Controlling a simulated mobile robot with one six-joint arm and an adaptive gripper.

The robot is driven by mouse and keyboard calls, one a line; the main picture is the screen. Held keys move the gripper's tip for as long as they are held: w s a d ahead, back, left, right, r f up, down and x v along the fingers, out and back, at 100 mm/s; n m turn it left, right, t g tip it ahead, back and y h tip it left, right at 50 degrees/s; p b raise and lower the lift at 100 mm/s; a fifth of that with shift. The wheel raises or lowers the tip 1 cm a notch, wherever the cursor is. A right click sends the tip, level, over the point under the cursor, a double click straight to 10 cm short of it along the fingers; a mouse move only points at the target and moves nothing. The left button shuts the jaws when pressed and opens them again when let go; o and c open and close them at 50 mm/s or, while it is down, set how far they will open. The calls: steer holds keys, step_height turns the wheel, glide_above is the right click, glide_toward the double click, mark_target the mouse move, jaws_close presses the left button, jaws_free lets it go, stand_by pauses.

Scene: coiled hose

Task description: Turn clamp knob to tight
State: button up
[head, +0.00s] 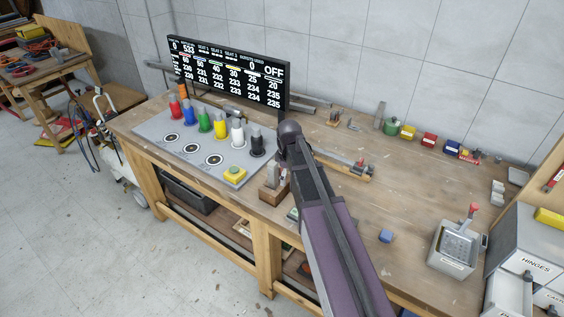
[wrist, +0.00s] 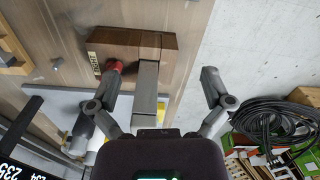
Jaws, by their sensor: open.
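A wooden block (wrist: 132,46) with a small lettered label (wrist: 95,62) stands near the bench edge in the wrist view. A grey upright bar (wrist: 147,82) rises from it, and a red knob-like part (wrist: 114,65) shows at its left, partly hidden by my left finger. The label's words are too small to read surely. My gripper (wrist: 161,78) is open, its fingers on either side of the grey bar, with clear space on the right. Touching of the left finger and red part cannot be told. In the head view the wooden block (head: 270,190) sits below my arm, which hides part of it.
A grey panel (head: 150,132) with coloured knobs and a yellow button (head: 235,175) lies left of the block. A display (head: 228,75) stands behind. A metal box (head: 455,250) with a red-topped lever stands right. A black coiled hose (wrist: 268,122) lies beyond the bench edge.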

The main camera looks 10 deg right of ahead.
mark_target(282, 171)
steer(key=w+r+n+p, duration=0.5)
steer(key=w+r+n, duration=0.2)
steer(key=w, duration=0.3)
steer(key=shift+p, duration=0.35)
steer(key=shift+w+f, duration=0.1)
steer(key=shift+f, duration=0.1)
step_height(282, 171, down, 13)
steer(key=b, duration=1.3)
steer(key=shift+f+b, duration=0.2)
steer(key=shift+b, duration=0.2)
steer(key=c, duration=1.1)
